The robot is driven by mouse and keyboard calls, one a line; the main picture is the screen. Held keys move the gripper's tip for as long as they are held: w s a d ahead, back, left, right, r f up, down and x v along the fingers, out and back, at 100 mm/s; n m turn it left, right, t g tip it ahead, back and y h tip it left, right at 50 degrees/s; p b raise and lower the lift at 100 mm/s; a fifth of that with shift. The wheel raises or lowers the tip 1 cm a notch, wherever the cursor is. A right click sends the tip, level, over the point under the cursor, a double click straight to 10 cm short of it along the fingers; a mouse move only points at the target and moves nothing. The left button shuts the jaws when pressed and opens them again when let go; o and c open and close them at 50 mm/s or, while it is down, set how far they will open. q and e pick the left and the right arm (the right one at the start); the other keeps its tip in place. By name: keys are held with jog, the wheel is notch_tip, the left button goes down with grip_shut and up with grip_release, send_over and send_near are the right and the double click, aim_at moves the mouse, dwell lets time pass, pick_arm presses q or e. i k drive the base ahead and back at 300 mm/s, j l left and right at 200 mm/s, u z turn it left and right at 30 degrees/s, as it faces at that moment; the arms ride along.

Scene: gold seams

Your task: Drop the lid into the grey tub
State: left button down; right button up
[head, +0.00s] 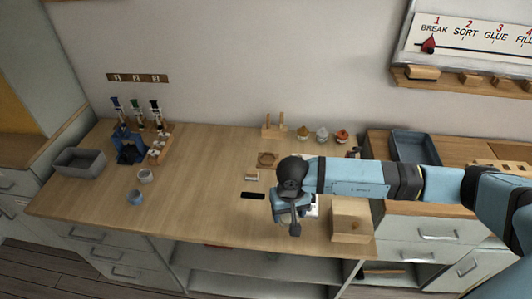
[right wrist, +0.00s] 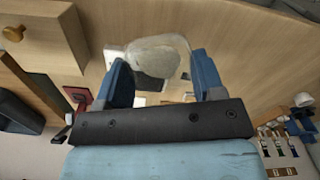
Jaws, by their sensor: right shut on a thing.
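My right gripper (head: 294,222) is over the front right part of the wooden worktop. In the right wrist view its two blue fingers (right wrist: 162,68) are on either side of a pale, rounded, partly see-through piece that looks like the lid (right wrist: 155,60). The gripper is shut on it. In the head view the gripper and arm hide most of this piece. The grey tub (head: 80,163) stands at the far left end of the worktop, well away from the gripper. My left gripper is not in view.
A blue stand with markers (head: 130,148) and two small cups (head: 145,176) are near the tub. A wooden box with a knob (head: 351,220) stands just right of the gripper. Small jars (head: 322,134) line the back. The left front worktop is mostly clear.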

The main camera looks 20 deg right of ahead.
aim_at(81, 164)
jog(key=i+j, duration=0.2)
jog(key=j, duration=0.25)
jog(key=i+j, duration=0.2)
jog(key=j, duration=0.25)
jog(key=i+j, duration=0.2)
jog(key=j, duration=0.25)
jog(key=i+j, duration=0.2)
jog(key=j, duration=0.2)
jog(key=i+j, duration=0.2)
jog(key=j, duration=0.25)
jog(key=i+j, duration=0.2)
jog(key=j, duration=0.25)
jog(key=i+j, duration=0.2)
jog(key=j, duration=0.25)
jog(key=i+j, duration=0.2)
jog(key=j, duration=0.25)
